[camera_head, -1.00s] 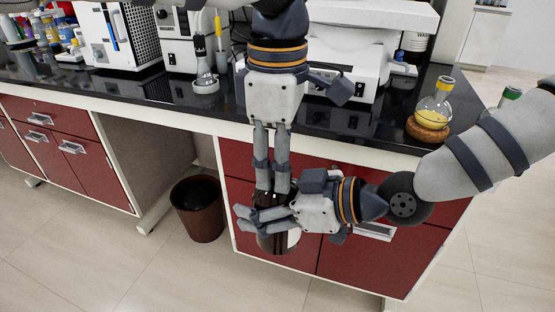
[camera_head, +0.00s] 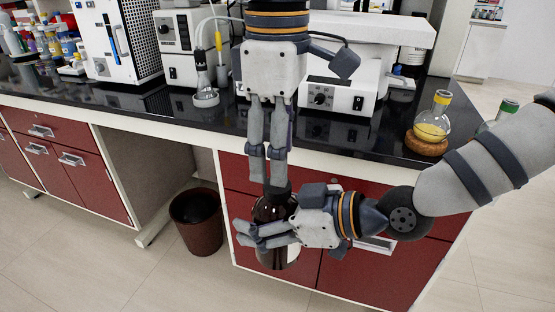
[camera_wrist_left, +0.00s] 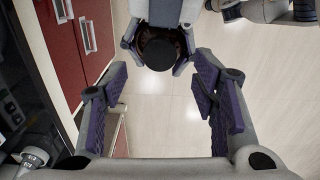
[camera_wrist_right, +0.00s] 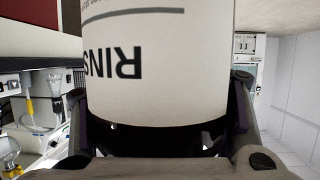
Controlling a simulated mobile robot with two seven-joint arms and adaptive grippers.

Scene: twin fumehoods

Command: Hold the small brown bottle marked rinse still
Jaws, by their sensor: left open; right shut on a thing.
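The small brown bottle (camera_head: 270,212) has a dark cap (camera_head: 277,191) and a white label. It is held in the air in front of the red drawers and looks roughly upright. My right gripper (camera_head: 243,234) is shut around its body from the right. In the right wrist view, the bottle's label (camera_wrist_right: 155,60) shows "RINS" upside down, with the rest out of sight. My left gripper (camera_head: 267,181) points down above the bottle, open and empty. In the left wrist view, the cap (camera_wrist_left: 160,48) lies beyond the open fingers, apart from them.
The black bench top (camera_head: 370,140) carries white instruments (camera_head: 340,80) and, at the right, a yellow-filled flask (camera_head: 433,122) on a cork ring (camera_head: 426,144). Red drawers (camera_head: 345,180) stand behind the grippers. A dark red bin (camera_head: 197,222) stands on the floor. The floor in front is clear.

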